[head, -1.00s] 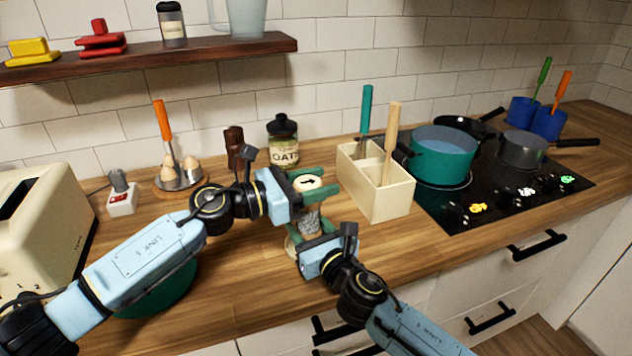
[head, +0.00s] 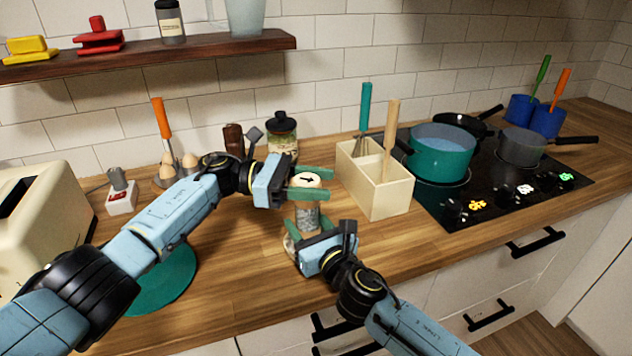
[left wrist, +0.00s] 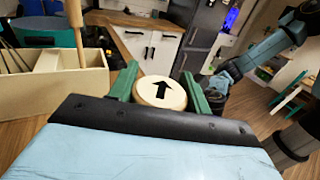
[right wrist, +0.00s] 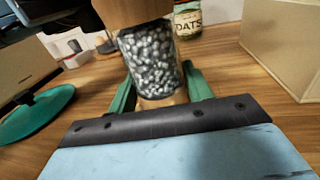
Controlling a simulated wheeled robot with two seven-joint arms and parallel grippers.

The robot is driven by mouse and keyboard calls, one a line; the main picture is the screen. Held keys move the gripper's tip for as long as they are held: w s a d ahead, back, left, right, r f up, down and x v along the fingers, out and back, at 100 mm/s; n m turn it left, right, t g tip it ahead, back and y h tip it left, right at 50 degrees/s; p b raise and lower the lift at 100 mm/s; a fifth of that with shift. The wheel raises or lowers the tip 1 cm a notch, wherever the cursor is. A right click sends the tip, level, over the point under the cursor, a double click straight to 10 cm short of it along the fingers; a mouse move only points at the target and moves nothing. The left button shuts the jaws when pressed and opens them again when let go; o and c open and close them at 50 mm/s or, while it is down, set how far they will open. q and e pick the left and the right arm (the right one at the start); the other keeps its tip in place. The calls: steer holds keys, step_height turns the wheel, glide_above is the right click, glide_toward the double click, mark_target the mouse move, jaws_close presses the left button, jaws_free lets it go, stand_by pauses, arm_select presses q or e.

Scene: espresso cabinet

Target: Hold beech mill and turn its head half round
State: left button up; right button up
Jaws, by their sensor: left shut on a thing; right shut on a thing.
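The beech mill stands upright on the counter, its pale head (head: 306,179) marked with a black arrow and its clear body (head: 307,215) filled with dark grains. My left gripper (head: 309,183) is shut on the head from the left. In the left wrist view the head (left wrist: 160,92) sits between the green fingers, with the arrow pointing away from my palm. My right gripper (head: 303,228) is shut on the lower part of the mill from the front. In the right wrist view the grain-filled body (right wrist: 150,58) rises between its fingers. The mill's base is partly hidden.
A cream utensil box (head: 376,190) stands just right of the mill. An oats jar (head: 283,135) stands behind it. A green round mat (head: 165,284) lies below my left arm, and a toaster (head: 38,215) is at the left. The hob (head: 490,180) is farther right.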

arm_select(q)
steer(key=shift+g, duration=0.3)
steer(key=o, duration=1)
steer(key=shift+c, duration=0.2)
steer(key=shift+a, duration=0.15)
steer(key=v, duration=0.7)
steer(key=shift+a+r, duration=0.1)
